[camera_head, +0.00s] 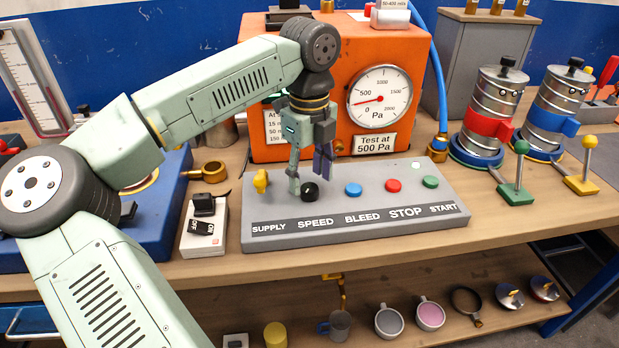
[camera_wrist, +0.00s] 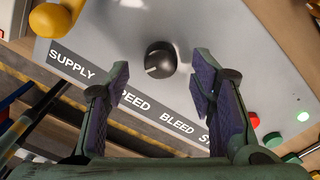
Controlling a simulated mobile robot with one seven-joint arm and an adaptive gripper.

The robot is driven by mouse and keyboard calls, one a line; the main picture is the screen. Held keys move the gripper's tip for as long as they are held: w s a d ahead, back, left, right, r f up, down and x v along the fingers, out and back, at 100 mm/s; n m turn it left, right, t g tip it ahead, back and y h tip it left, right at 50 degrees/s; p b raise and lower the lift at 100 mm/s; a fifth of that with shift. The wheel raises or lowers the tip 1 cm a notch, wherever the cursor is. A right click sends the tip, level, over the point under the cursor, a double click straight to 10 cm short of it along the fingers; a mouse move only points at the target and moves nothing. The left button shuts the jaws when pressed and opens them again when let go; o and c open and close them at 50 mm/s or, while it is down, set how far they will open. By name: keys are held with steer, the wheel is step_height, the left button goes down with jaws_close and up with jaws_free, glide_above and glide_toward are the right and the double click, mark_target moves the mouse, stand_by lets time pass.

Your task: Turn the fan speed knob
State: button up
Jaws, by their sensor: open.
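The fan speed knob (camera_head: 310,191) is a small black round knob on the grey control panel (camera_head: 400,225), above the word SPEED. In the wrist view the black knob (camera_wrist: 160,59) shows a pale pointer line on its face, pointing toward the lower left. My gripper (camera_head: 309,180) hangs down over the panel at the knob, one finger to its left and one to its upper right. In the wrist view my gripper (camera_wrist: 162,85) is open, its purple-padded fingers apart with the knob between and beyond their tips. I see no contact with the knob.
The yellow supply knob (camera_head: 261,181) is close on the left. The blue bleed button (camera_head: 353,189), red stop button (camera_head: 393,186) and green start button (camera_head: 430,182) are to the right. The orange box (camera_head: 285,60) with a pressure gauge (camera_head: 379,97) stands close behind.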

mark_target(310, 192)
steer(key=shift+f, duration=1.3)
steer(key=shift+c, duration=0.3)
steer(key=c, duration=1.1)
